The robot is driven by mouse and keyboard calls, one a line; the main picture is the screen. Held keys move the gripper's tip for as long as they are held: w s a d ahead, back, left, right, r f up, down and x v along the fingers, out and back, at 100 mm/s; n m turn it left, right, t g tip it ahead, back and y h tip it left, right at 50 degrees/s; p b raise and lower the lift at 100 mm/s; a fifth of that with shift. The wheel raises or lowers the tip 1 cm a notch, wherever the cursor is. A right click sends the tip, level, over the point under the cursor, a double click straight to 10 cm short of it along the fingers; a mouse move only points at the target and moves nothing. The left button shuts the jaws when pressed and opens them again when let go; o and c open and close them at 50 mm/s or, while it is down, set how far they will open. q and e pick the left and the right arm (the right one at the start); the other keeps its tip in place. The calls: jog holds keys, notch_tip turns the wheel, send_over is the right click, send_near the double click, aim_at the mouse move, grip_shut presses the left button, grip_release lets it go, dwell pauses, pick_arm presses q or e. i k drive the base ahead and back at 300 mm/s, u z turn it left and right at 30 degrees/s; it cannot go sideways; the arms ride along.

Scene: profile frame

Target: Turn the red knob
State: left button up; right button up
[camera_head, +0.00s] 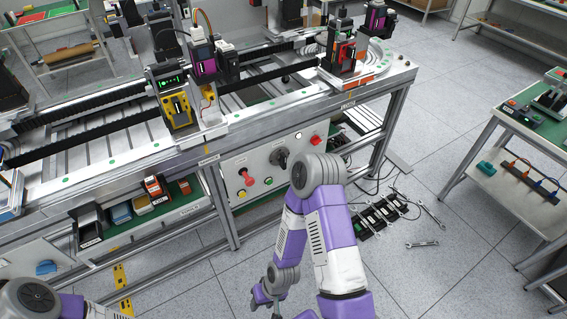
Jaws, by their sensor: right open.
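A front panel (264,162) under the profile frame's bench carries the controls. A red knob (246,177) with a yellow part below it sits on the panel's left side. My right gripper (262,297) is low, near the bottom edge, below and well apart from the panel. It is open and appears empty. Only part of my left arm shows at bottom left; its gripper is out of frame.
The bench's shelf (172,218) holds bins at left. A dark rack (378,215) with wrenches (421,244) lies on the floor at right. A green-topped table (520,128) stands further right. The tiled floor between is mostly clear.

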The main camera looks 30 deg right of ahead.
aim_at(314, 140)
jog(key=z, duration=2.1)
jog(key=i, duration=0.7)
jog(key=u, duration=1.95)
